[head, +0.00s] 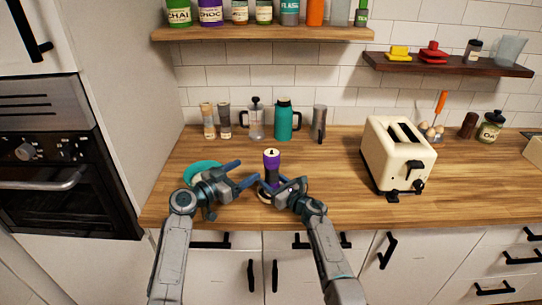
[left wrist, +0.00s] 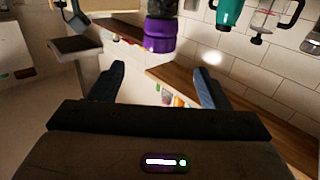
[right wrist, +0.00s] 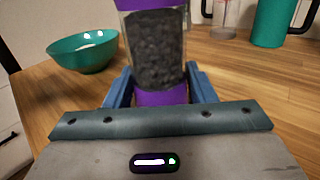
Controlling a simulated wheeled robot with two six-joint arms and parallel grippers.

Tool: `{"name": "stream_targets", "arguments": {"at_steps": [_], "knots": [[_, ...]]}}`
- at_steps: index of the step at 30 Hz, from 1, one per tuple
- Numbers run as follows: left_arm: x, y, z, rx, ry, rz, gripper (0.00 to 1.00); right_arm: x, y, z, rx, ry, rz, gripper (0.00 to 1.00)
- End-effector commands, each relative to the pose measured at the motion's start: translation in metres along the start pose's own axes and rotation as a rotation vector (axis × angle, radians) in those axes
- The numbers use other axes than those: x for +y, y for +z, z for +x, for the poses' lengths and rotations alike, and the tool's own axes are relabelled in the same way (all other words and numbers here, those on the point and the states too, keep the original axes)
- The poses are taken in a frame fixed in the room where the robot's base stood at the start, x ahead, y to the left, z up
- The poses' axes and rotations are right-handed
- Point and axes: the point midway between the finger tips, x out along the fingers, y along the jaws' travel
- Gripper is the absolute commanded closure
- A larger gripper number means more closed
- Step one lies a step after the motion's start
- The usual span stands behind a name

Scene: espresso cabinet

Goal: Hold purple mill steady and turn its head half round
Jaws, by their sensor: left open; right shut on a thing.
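My right gripper (head: 270,188) is shut on the mill's lower part, one finger on each side (right wrist: 160,90). My left gripper (head: 247,173) is open and empty, just left of the mill. In the left wrist view the mill's purple part (left wrist: 160,35) shows beyond and between the open fingers (left wrist: 158,85), apart from them.
A teal bowl (right wrist: 83,54) sits behind my left gripper. A cream toaster (head: 397,155) stands to the right. A teal jug (head: 284,121), a glass press (head: 256,120) and two mills (head: 216,120) line the back wall. The counter between mill and toaster is clear.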

Motion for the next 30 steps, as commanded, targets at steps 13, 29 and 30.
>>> {"name": "stream_targets", "arguments": {"at_steps": [13, 29, 30], "knots": [[0.0, -0.002, 0.075, 0.004, -0.001, -0.003, 0.3, 0.0, -0.001, 0.0, 0.001, 0.0, 0.001, 0.87], [0.0, -0.001, 0.118, 0.002, -0.002, 0.0, 0.3, 0.0, 0.0, 0.0, 0.0, 0.0, 0.0, 0.87], [0.0, -0.001, 0.118, 0.002, -0.002, 0.0, 0.3, 0.0, 0.0, 0.0, 0.0, 0.0, 0.0, 0.87]]}}
